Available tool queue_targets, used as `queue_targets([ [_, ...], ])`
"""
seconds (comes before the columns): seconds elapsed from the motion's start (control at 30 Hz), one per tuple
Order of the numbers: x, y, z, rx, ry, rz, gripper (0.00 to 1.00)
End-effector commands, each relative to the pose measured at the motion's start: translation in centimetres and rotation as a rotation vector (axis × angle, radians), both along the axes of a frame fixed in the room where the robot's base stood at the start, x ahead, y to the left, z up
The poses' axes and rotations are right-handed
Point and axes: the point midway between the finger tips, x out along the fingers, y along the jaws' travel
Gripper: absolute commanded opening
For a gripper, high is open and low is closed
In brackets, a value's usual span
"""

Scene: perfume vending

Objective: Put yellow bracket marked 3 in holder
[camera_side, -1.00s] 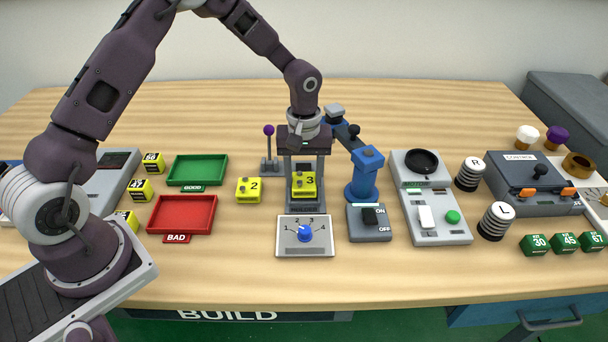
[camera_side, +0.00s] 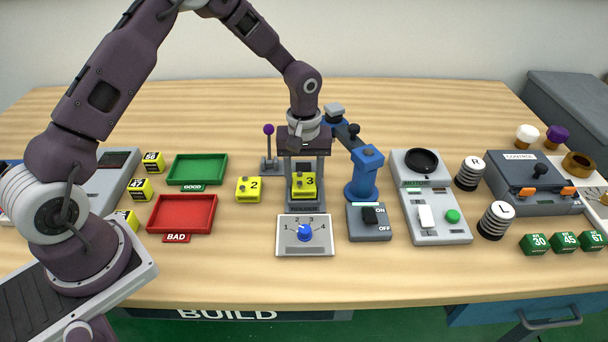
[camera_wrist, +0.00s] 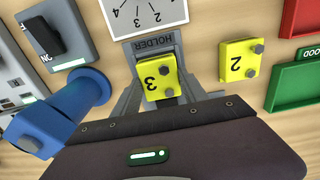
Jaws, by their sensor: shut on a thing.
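The yellow bracket marked 3 (camera_side: 304,187) is upright at the holder (camera_side: 305,208) in the middle of the table. In the wrist view the bracket (camera_wrist: 153,78) sits just beside the HOLDER label (camera_wrist: 152,44), over the holder's grey frame. My gripper (camera_side: 304,167) reaches down from above and behind and is shut on the bracket. The fingertips are mostly hidden behind it. I cannot tell whether the bracket is fully seated, as its underside is hidden.
A yellow bracket marked 2 (camera_side: 248,189) stands left of the holder. A blue post (camera_side: 366,175) rises close on the right. A dial plate (camera_side: 290,245) lies in front. Red (camera_side: 182,214) and green (camera_side: 197,169) trays lie further left.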

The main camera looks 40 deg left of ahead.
Motion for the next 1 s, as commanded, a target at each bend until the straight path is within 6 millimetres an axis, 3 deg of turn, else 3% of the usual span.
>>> queue_targets([
  [0.8, 0.02, -0.01, -0.88, -0.001, -0.001, 0.000, 0.00],
  [0.83, 0.02, -0.01, -0.87, -0.001, -0.001, 0.000, 0.56],
  [0.93, 0.01, 0.00, -0.88, -0.001, -0.001, 0.000, 0.76],
  [1.0, 0.01, 0.00, -0.88, -0.001, -0.001, 0.000, 0.76],
])
